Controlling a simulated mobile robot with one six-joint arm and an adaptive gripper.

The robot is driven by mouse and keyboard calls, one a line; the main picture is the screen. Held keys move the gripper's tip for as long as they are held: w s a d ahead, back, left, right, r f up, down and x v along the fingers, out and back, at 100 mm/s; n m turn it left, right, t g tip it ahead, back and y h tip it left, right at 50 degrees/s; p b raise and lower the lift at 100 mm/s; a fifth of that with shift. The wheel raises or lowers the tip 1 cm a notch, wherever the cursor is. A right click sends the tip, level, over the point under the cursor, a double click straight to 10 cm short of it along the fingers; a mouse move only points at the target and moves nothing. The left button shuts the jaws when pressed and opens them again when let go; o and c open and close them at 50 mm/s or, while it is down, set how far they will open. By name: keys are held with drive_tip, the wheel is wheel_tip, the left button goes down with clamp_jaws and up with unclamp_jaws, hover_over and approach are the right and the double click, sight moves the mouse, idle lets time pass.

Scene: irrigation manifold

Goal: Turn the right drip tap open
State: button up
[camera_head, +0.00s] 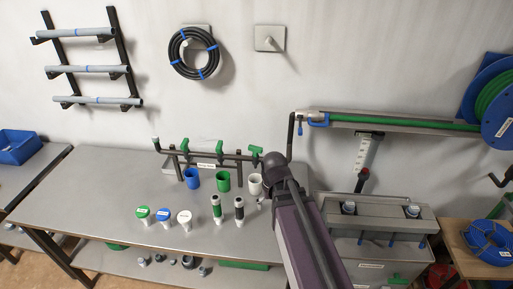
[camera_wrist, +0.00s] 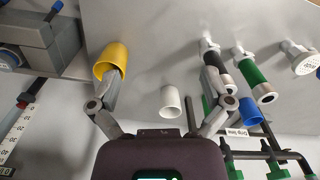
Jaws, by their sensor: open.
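A dark pipe manifold (camera_head: 172,152) with a white label stands at the back of the bench. Its green taps stand in a row: a left tap (camera_head: 184,146), a middle tap (camera_head: 219,146) and the right drip tap (camera_head: 255,150). The right tap is just left of my arm's end. Green taps also show at the wrist view's lower right edge (camera_wrist: 277,170), partly cut off; which is which is unclear there. My gripper (camera_wrist: 160,85) is open and empty, its fingers apart and clear of the taps. In the head view my arm hides it.
Below the manifold stand a blue cup (camera_head: 193,179), green cup (camera_head: 223,181) and white cup (camera_head: 255,185). A yellow cup (camera_wrist: 110,60) is close to one finger in the wrist view. Black-and-green cylinders (camera_head: 216,208) stand in front. A grey tank (camera_head: 375,240) is at right.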

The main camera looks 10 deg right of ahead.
sight(256, 148)
drive_tip(key=w+r+m+p, duration=0.3)
drive_tip(key=w+r+p, duration=0.5)
drive_tip(key=w, duration=0.5)
drive_tip(key=w+r+m+p, duration=0.3)
drive_tip(key=w+r+p, duration=0.5)
drive_tip(key=w, duration=0.6)
drive_tip(key=shift+a+r, duration=0.15)
drive_tip(key=shift+r, duration=0.15)
drive_tip(key=shift+f, duration=0.15)
wheel_tip(256, 148, down, 14)
drive_tip(key=b, duration=1.4)
drive_tip(key=shift+r, duration=0.25)
drive_tip(key=c, duration=0.9)
